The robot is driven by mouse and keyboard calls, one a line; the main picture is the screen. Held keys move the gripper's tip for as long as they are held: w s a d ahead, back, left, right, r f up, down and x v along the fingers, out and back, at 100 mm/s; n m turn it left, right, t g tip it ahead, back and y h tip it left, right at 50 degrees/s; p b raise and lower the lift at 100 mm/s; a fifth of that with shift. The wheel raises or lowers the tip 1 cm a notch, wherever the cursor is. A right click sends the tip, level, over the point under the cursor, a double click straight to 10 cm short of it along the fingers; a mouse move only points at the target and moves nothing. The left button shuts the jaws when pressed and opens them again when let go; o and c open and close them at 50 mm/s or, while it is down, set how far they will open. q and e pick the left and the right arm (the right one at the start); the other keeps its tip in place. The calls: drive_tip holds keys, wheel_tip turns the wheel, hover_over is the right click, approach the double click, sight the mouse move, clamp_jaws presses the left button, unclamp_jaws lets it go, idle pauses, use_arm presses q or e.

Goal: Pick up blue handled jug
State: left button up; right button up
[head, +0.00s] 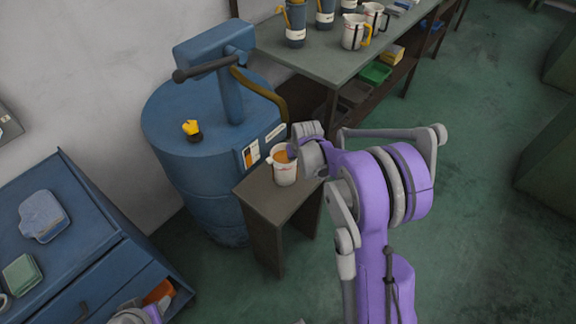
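A white jug (284,172) with orange inside stands upright on a small dark stand beside a blue drum. Its right side is hidden behind my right wrist, and I cannot make out its handle or the handle's colour. My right gripper (296,152) is at the jug's upper right side. Its fingers are mostly hidden by the wrist, so I cannot tell whether they are open or touch the jug. A small part of my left arm shows at the bottom left edge; its gripper is not in view.
The blue drum (205,140) with a pump stands close left of the stand (262,200). A long table (330,55) behind holds several jugs, some with yellow handles. A blue cabinet (75,240) with an open drawer is at lower left.

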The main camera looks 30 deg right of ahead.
drive_tip(key=shift+w+f, duration=0.25)
drive_tip(key=shift+f, duration=0.35)
clamp_jaws()
drive_tip(key=shift+r, duration=0.1)
idle(0.9)
